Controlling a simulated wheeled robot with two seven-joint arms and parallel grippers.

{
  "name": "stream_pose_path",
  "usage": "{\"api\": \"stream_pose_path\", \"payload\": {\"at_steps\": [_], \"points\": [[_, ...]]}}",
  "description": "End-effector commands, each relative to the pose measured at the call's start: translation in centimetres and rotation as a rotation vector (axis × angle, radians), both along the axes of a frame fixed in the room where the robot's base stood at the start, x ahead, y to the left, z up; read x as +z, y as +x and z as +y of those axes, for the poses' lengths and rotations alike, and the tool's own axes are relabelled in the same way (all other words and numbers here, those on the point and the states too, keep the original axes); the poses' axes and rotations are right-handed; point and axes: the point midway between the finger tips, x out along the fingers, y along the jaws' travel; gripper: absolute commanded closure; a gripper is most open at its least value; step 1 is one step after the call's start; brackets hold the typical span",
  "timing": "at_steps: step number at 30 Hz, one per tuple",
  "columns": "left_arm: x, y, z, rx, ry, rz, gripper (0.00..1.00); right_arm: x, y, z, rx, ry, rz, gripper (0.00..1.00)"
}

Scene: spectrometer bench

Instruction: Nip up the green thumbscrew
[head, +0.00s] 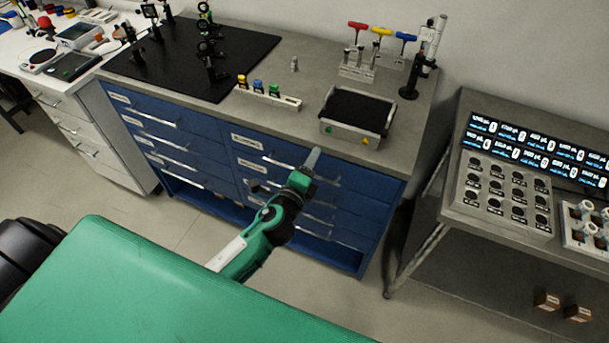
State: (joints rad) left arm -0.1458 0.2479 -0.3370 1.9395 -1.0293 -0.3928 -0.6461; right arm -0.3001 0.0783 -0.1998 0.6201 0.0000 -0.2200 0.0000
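A small green knob (328,128) sits at the left of the front face of a dark-topped metal box (358,116), with a yellow-orange one (364,141) to its right. A green-topped piece (274,90) also stands in a pale rack (288,101) left of the box. I cannot tell for sure which green piece is the thumbscrew. My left gripper (313,158) is in front of the bench's front edge, below and left of the box, apart from both green pieces. Its fingers show nearly edge-on, so their opening is unclear. My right gripper is not in view.
The grey benchtop (300,75) stands on blue drawers. The rack also holds yellow and blue pieces. Red, yellow and blue T-handled tools (358,62) stand behind the box, near an upright post (425,60). A black board (190,55) with optics lies left. A metal cart (480,240) stands right.

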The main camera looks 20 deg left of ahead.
Motion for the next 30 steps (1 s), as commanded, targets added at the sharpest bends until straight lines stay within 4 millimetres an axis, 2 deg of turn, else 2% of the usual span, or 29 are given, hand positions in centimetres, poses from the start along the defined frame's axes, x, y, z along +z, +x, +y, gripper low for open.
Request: {"api": "stream_pose_path", "payload": {"at_steps": [3, 9, 27, 30], "points": [[-0.3, -2.0, 0.1, 0.000, 0.000, 0.001, 0.63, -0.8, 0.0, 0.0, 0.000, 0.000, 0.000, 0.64], [-0.1, -3.8, 0.1, 0.001, 0.001, 0.000, 0.63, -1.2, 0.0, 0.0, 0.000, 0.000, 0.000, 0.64], [0.0, -4.1, 0.1, 0.001, 0.000, 0.000, 0.63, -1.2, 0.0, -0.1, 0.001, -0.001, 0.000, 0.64], [-1.0, -4.0, 0.2, 0.002, -0.012, 0.021, 0.63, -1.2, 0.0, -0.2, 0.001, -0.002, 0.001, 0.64]]}}
